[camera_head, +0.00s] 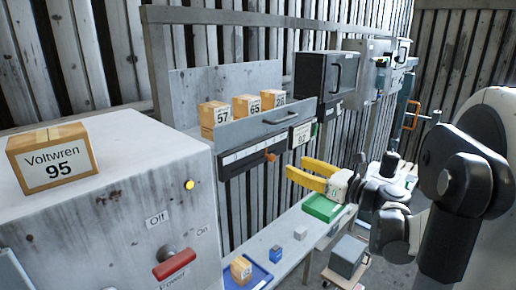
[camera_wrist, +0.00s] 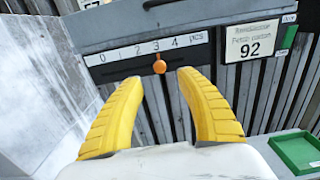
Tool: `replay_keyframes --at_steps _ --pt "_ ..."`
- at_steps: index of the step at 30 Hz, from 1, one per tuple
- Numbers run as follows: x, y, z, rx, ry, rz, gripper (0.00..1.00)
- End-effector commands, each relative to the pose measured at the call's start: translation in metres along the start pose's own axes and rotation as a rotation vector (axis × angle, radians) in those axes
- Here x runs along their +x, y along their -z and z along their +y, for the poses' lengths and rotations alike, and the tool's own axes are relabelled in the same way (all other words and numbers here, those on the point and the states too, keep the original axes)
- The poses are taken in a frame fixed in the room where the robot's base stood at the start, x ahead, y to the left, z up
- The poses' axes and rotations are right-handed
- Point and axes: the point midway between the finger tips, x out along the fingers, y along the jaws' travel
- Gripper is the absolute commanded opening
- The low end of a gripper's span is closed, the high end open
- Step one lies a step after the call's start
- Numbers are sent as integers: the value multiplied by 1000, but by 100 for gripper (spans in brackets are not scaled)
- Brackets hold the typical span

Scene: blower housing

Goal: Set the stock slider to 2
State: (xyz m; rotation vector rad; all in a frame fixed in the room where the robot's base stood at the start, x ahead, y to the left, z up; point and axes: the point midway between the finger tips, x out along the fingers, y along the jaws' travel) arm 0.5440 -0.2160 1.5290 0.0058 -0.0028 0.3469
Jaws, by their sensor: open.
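The stock slider has an orange knob (camera_head: 270,156) below a white scale strip on the front of a grey drawer-like bin. In the wrist view the scale (camera_wrist: 146,48) reads 0, 1, 2, 3, 4 and "pcs", and the orange knob (camera_wrist: 159,66) hangs under the 3. My gripper (camera_head: 297,167) has yellow fingers, spread apart and empty, pointing toward the bin front. In the wrist view my gripper (camera_wrist: 158,80) has the knob just beyond and between its fingertips, apparently not touching.
A label with 92 (camera_wrist: 255,42) is right of the scale. Boxes marked 57 (camera_head: 215,117) and 65 (camera_head: 247,105) sit in the bin. A grey cabinet (camera_head: 120,215) with a red-handled power switch (camera_head: 174,263) stands left. A green tray (camera_head: 322,207) lies on the bench below.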

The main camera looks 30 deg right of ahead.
Motion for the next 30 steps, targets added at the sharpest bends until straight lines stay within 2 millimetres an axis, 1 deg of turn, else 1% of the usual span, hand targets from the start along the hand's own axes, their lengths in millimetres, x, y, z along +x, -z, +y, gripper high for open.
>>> replay_keyframes --at_steps 9,13,15,18,26,27,29,30 --pt "63 0 2 -4 -5 2 44" --pt "83 0 2 -4 -4 3 44" --pt "90 0 2 -5 -3 3 44" --pt "96 1 2 -5 -2 3 44" --pt "98 1 2 -5 -1 3 44" --pt "98 1 2 -5 -1 3 43" --pt "98 1 2 -5 -1 3 24" --pt "98 1 2 -5 -1 3 12"
